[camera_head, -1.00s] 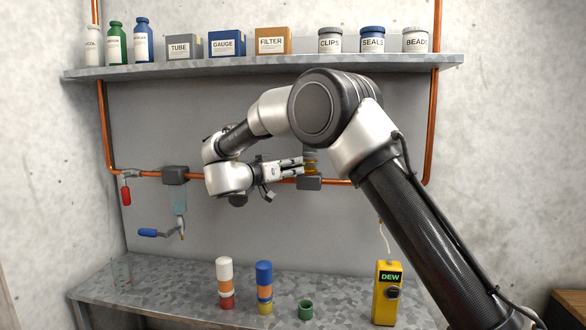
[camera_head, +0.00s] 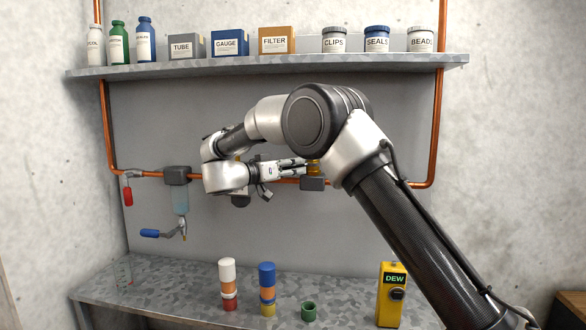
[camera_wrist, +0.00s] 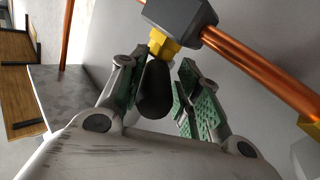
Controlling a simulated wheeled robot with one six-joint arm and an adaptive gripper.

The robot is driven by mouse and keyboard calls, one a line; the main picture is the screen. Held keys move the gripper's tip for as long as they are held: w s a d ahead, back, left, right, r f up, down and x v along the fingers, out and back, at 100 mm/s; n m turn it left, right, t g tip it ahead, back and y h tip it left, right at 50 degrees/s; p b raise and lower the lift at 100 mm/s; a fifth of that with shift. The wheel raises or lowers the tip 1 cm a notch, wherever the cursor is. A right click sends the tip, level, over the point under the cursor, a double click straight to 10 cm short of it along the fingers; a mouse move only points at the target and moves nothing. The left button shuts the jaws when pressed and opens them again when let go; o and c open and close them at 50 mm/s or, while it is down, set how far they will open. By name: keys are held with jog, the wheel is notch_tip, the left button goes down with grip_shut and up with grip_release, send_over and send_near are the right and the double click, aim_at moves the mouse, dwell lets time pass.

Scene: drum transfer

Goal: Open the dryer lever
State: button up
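A dark rounded grip, seemingly the dryer lever (camera_wrist: 156,92), joins a yellow fitting (camera_wrist: 163,43) under a grey block in the wrist view. My gripper (camera_wrist: 163,85) has its green-padded fingers on either side of the grip. The grip lies close to the left pad; a gap shows toward the right pad. In the head view my gripper (camera_head: 305,166) reaches right to the amber fitting (camera_head: 314,167) above the grey pipe block (camera_head: 312,183). The lever is not clear there, and firm contact cannot be told.
A copper pipe (camera_head: 150,173) runs along the wall panel. A red handle (camera_head: 127,196) and a blue handle (camera_head: 150,233) hang at left. Below, the bench (camera_head: 180,285) holds stacked cylinders, a green cup (camera_head: 309,310) and a yellow DEW meter (camera_head: 392,293). A loaded shelf (camera_head: 270,67) is above.

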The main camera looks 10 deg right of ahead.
jog(key=shift+s+d+r, duration=0.1)
jog(key=shift+r, duration=0.1)
jog(key=shift+f, duration=0.1)
jog(key=v, duration=1.2)
